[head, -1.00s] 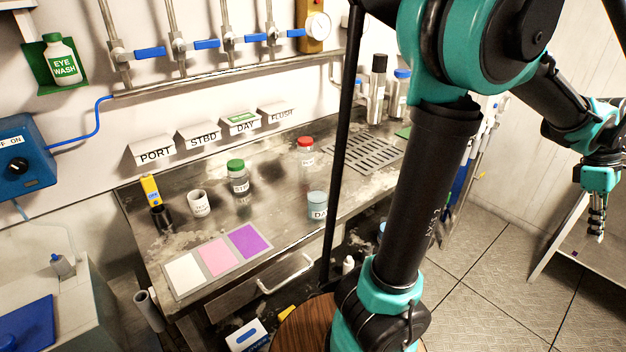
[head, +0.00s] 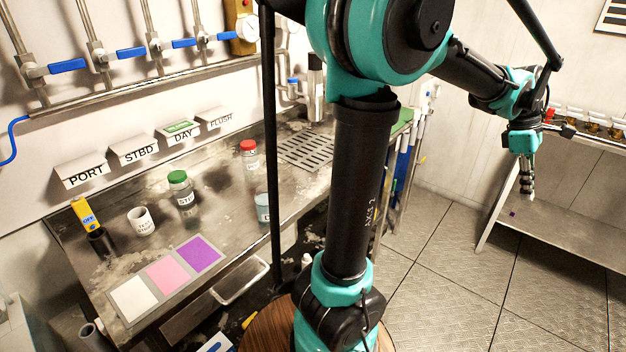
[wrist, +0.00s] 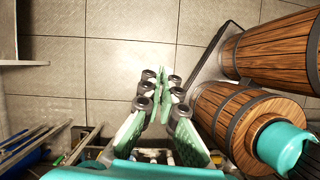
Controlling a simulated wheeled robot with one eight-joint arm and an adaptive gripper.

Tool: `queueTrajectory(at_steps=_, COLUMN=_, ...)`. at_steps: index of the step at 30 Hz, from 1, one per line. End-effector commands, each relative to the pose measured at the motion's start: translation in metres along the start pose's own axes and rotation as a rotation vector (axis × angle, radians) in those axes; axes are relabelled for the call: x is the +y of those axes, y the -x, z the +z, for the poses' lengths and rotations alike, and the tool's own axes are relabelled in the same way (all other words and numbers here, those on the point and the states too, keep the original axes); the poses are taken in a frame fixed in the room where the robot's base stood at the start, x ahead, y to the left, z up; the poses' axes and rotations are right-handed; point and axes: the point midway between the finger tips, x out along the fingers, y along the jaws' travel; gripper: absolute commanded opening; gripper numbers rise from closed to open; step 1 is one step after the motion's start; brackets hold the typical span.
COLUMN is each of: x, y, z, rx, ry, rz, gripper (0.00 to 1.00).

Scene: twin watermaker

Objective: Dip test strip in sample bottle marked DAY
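A small cup of bluish liquid (head: 262,207) stands at the counter's front edge in the head view. It is partly behind a black pole, and its label is hidden now; earlier it read as DAY. A white cup marked for test strips (head: 141,221) stands on the left of the counter; I cannot make out single strips in it. My gripper (head: 527,194) hangs far to the right, over the floor and away from both. In the wrist view its two green-padded fingers (wrist: 164,88) are close together with nothing visible between them. I cannot tell whether they fully meet.
A green-capped bottle (head: 181,193) and a red-capped bottle (head: 249,162) stand on the counter. A colour card (head: 163,278) lies at its front. A metal shelf with jars (head: 590,125) is at right. Wooden barrels (wrist: 225,115) sit near my gripper in the wrist view.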

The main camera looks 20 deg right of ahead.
Motion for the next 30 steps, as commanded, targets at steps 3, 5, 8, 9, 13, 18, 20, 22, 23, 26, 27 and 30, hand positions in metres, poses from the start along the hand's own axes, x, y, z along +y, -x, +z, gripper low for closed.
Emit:
queueTrajectory(at_steps=3, x=0.000, y=0.007, z=0.003, rx=0.000, ry=0.000, rz=0.000, gripper=0.00)
queueTrajectory(at_steps=5, x=0.000, y=0.011, z=0.004, rx=0.000, ry=0.000, rz=0.000, gripper=0.00)
queueTrajectory(at_steps=8, x=0.000, y=0.016, z=0.007, rx=0.000, ry=0.000, rz=0.000, gripper=0.00)
queueTrajectory(at_steps=9, x=0.000, y=0.019, z=0.008, rx=0.000, ry=0.000, rz=0.000, gripper=0.00)
queueTrajectory(at_steps=13, x=0.000, y=0.026, z=0.011, rx=0.000, ry=0.000, rz=0.000, gripper=0.00)
queueTrajectory(at_steps=18, x=0.000, y=0.036, z=0.015, rx=0.000, ry=0.000, rz=0.000, gripper=0.00)
queueTrajectory(at_steps=20, x=0.000, y=0.040, z=0.017, rx=0.000, ry=0.000, rz=0.000, gripper=0.00)
queueTrajectory(at_steps=22, x=0.000, y=0.044, z=0.018, rx=0.000, ry=0.000, rz=0.000, gripper=0.00)
queueTrajectory(at_steps=23, x=0.000, y=0.046, z=0.019, rx=0.000, ry=0.000, rz=0.000, gripper=0.00)
queueTrajectory(at_steps=26, x=0.000, y=0.051, z=0.021, rx=0.000, ry=0.000, rz=0.000, gripper=0.00)
queueTrajectory(at_steps=27, x=0.000, y=0.054, z=0.022, rx=0.000, ry=0.000, rz=0.000, gripper=0.00)
queueTrajectory(at_steps=30, x=0.000, y=0.060, z=0.025, rx=0.000, ry=0.000, rz=0.000, gripper=0.00)
